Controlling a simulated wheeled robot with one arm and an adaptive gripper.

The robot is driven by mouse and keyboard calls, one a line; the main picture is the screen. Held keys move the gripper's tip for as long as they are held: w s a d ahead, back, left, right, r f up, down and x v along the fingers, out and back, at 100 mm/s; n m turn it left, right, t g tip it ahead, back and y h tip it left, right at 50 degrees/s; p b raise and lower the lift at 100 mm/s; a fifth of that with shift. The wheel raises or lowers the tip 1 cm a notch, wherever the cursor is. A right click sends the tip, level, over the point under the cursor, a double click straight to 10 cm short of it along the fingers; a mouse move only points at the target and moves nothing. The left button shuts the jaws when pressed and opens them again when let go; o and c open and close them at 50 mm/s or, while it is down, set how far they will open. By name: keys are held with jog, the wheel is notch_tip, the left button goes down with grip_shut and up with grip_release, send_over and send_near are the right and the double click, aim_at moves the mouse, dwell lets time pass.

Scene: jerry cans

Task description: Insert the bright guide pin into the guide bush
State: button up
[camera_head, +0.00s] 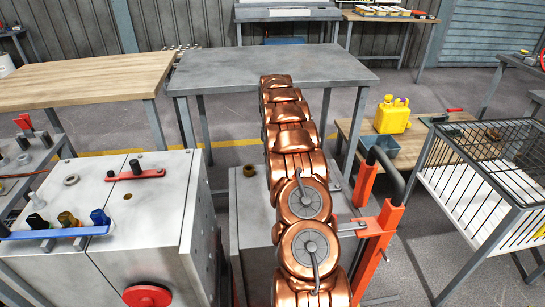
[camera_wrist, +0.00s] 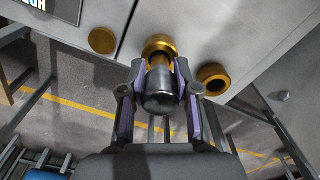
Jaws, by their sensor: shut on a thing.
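In the wrist view, my gripper (camera_wrist: 161,68) is shut on a shiny dark metal guide pin (camera_wrist: 160,95), with a purple-lined finger on each side. The pin's rounded near end faces the camera. Its far end is in line with a gold ring-shaped bush (camera_wrist: 159,42) in a grey metal face. The pin overlaps the bush in this view, and I cannot tell whether its tip is inside or just in front. A second gold bush with a dark open hole (camera_wrist: 213,79) sits to the right. My gripper is hidden in the head view.
A gold disc (camera_wrist: 103,41) sits left of the bushes. In the head view, a grey machine block (camera_head: 160,205) with a red handle (camera_head: 136,174) and a blue rack (camera_head: 55,232) stands left. A bare grey table (camera_head: 225,70) is behind; a wire cage (camera_head: 490,160) stands right.

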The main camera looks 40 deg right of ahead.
jog(key=shift+f, duration=0.25)
jog(key=o, duration=1.1)
jog(key=shift+o, duration=0.2)
notch_tip(320, 180, up, 11)
jog(key=shift+w+f, duration=0.1)
jog(key=shift+f, duration=0.05)
jog(key=shift+r, duration=0.7)
